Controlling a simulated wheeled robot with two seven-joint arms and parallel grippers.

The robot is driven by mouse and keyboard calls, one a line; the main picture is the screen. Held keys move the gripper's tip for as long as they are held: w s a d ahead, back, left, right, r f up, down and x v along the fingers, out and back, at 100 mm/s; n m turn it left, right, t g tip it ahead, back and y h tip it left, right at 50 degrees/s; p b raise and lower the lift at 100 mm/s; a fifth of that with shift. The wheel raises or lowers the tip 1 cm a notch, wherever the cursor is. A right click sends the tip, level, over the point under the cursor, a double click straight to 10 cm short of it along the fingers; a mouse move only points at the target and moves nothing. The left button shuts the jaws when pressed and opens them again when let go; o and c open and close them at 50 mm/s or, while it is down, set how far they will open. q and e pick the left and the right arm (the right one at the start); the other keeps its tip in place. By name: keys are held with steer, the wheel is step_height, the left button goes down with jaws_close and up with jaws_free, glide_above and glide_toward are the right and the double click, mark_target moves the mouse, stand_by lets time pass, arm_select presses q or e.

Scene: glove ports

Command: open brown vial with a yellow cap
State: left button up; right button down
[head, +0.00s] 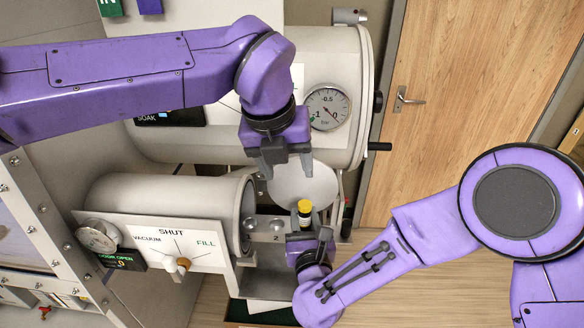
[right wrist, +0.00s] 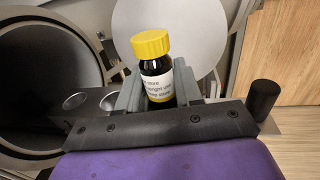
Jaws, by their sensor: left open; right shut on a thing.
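The brown vial (right wrist: 158,88) stands upright with a white label and its yellow cap (right wrist: 150,44) on top. My right gripper (right wrist: 160,88) is shut on the vial's body, with the cap clear above the fingers. In the head view the yellow cap (head: 304,206) shows above my right gripper (head: 308,226), and the vial's dark body is small below it. My left gripper (head: 273,166) is open and empty, pointing down, above and a little to the left of the cap. It does not touch the vial.
The open small port cylinder (head: 165,205) lies left of the vial, with a SHUT/FILL valve panel (head: 160,240) in front. A round pale door disc (head: 290,185) is behind the vial. A large chamber with a pressure gauge (head: 326,108) stands behind. A wooden door (head: 470,100) is at right.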

mark_target(307, 203)
steer(key=shift+d, duration=0.2)
arm_select(q)
steer(key=w+d+f+m, duration=0.1)
steer(key=f, duration=0.3)
steer(key=w+d+f+m, duration=0.1)
steer(key=w+f+m, duration=0.1)
steer(key=f, duration=0.1)
steer(key=w+d+f+m, duration=0.1)
steer(key=f+m, duration=0.1)
steer(key=f, duration=0.2)
steer(key=shift+w+d+f+t, duration=0.1)
steer(key=shift+w+f+t, duration=0.15)
steer(key=shift+f+t, duration=0.1)
arm_select(e)
steer(key=shift+f, duration=0.1)
arm_select(q)
jaws_close()
steer(key=shift+d+r, duration=0.1)
steer(key=shift+r, duration=0.05)
steer(key=shift+r, duration=1)
